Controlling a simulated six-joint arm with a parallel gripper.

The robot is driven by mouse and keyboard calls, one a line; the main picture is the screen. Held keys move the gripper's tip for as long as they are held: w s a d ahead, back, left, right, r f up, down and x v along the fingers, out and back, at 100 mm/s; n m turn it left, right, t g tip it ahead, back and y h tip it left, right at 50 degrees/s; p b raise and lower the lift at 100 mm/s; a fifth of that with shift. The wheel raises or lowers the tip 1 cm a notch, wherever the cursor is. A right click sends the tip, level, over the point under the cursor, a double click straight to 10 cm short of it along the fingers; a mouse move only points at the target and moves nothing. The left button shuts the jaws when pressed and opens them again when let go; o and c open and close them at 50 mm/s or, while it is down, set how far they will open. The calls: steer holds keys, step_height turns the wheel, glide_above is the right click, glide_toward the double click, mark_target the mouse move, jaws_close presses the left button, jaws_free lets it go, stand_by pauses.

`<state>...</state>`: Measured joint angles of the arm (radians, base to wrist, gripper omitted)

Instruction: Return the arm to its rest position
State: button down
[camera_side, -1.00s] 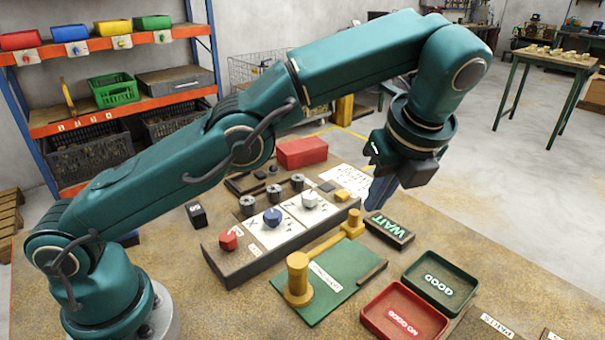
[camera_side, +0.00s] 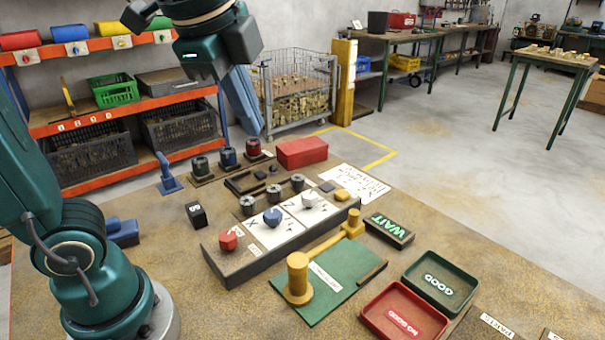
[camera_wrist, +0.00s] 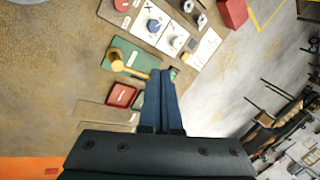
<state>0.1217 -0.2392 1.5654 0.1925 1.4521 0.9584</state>
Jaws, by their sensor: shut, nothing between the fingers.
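My gripper (camera_side: 245,101) is up in the air at the top of the side view, above the back of the bench and in front of the wire cage. Its blue fingers are together and hold nothing. In the wrist view my gripper (camera_wrist: 161,72) points down over the bench, with the fingers side by side. The arm is raised and drawn back over its base at the left. The gripper touches nothing that I can see.
The bench holds a block with red, blue and white knobs (camera_side: 272,218), a green plate with a brass-coloured post (camera_side: 298,278), a red tray (camera_side: 376,318), a green tray (camera_side: 461,303), a WAIT block (camera_side: 389,231) and a red box (camera_side: 302,153). Shelves (camera_side: 125,42) stand behind at left.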

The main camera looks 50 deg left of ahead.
steer(key=s+f+n+h, duration=0.1)
steer(key=s+f+n, duration=0.2)
steer(key=f+n, duration=0.2)
steer(key=s+d+f+n+t, duration=0.1)
steer(key=s+f+n, duration=0.2)
steer(key=f+n, duration=0.3)
steer(key=shift+s+d+n+h, duration=0.2)
steer(key=shift+s+n+h, duration=0.2)
steer(key=shift+n, duration=0.2)
stand_by(0.5)
